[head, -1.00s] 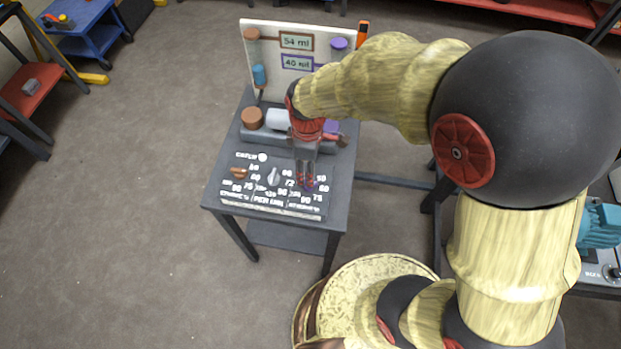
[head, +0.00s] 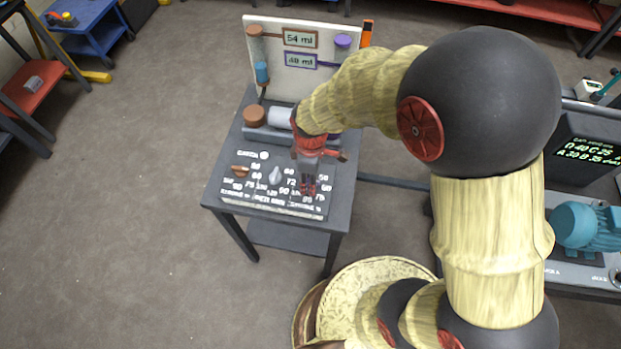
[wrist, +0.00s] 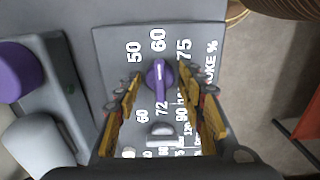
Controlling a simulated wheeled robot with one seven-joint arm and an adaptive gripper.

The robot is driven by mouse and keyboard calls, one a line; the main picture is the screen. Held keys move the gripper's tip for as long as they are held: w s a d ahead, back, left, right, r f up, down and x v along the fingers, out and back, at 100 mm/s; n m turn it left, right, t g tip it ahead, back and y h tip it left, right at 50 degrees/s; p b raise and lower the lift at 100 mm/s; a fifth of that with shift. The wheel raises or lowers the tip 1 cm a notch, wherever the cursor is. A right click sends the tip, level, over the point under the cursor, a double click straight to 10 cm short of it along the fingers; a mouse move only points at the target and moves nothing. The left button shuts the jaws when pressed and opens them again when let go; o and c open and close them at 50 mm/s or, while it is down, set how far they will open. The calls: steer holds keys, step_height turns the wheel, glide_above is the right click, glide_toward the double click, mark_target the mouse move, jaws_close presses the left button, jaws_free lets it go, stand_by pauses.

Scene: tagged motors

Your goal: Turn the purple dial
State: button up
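The purple dial (wrist: 158,78) sits on the printed panel (wrist: 112,45) in the wrist view. Its white mark points towards the 60. My gripper (wrist: 163,105) is open, with one finger on each side of the dial and gaps between. In the head view my gripper (head: 308,188) points down over the right part of the panel (head: 270,208) and hides the dial.
A grey dial (head: 275,176) and a brown dial (head: 240,170) are left of my gripper on the panel. Behind stands a white board (head: 275,75) with two framed readouts. A large purple knob (wrist: 18,72) and a white cylinder (wrist: 35,145) show in the wrist view.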

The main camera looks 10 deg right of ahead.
steer(key=c, duration=0.9)
steer(key=m+p, duration=0.2)
steer(key=m, duration=0.2)
steer(key=shift+m, duration=0.3)
steer(key=m+p, duration=0.1)
steer(key=m, duration=0.3)
stand_by(0.4)
steer(key=o, duration=1.1)
steer(key=shift+o, duration=0.2)
steer(key=shift+r, duration=0.1)
